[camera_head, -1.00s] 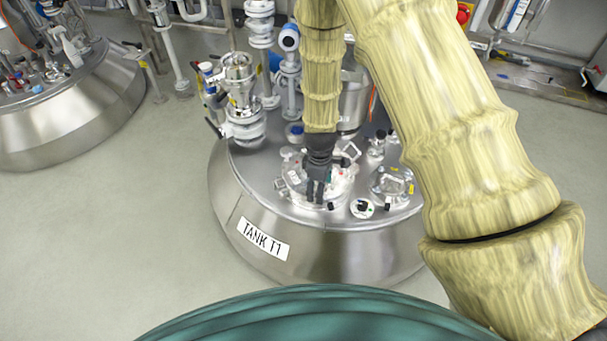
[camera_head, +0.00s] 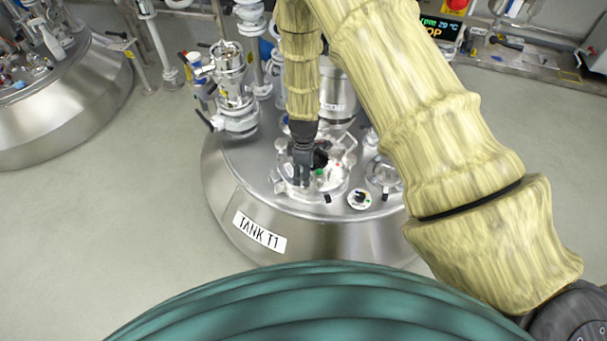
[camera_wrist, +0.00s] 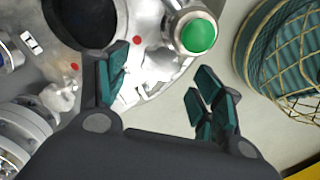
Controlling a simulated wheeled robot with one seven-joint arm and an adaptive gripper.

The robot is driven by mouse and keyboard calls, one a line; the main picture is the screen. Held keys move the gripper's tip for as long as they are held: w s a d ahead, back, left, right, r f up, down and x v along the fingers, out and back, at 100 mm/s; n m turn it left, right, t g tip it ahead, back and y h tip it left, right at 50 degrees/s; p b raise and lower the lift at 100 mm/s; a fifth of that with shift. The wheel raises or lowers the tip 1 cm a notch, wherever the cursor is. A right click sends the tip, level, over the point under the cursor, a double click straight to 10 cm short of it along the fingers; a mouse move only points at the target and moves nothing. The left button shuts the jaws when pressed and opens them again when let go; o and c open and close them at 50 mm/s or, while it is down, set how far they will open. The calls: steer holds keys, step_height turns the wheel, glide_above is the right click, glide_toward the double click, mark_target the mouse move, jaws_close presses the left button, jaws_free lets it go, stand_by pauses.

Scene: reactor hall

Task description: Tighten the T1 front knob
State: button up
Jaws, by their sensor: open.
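Tank T1 (camera_head: 228,205) is a steel vessel with its name label at the front. A round lid with fittings (camera_head: 330,188) sits on its top. My gripper (camera_head: 303,182) points down over the left part of this lid, open and empty. In the wrist view my gripper (camera_wrist: 160,90) has its fingers apart, with nothing between them. A silver knob-like fitting with a green cap (camera_wrist: 198,37) lies beyond the fingertips, toward the right finger. A dark round part (camera_wrist: 80,18) lies beyond the left finger. I cannot tell which fitting is the front knob.
A round white fitting (camera_head: 360,198) and a clamped port (camera_head: 384,175) stand right of the lid. A tall valve assembly (camera_head: 232,85) rises at the tank's left. Another steel tank (camera_head: 75,115) stands at far left. The floor between the tanks is clear.

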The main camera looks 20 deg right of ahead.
steer(key=shift+f, duration=1.45)
steer(key=c, duration=1)
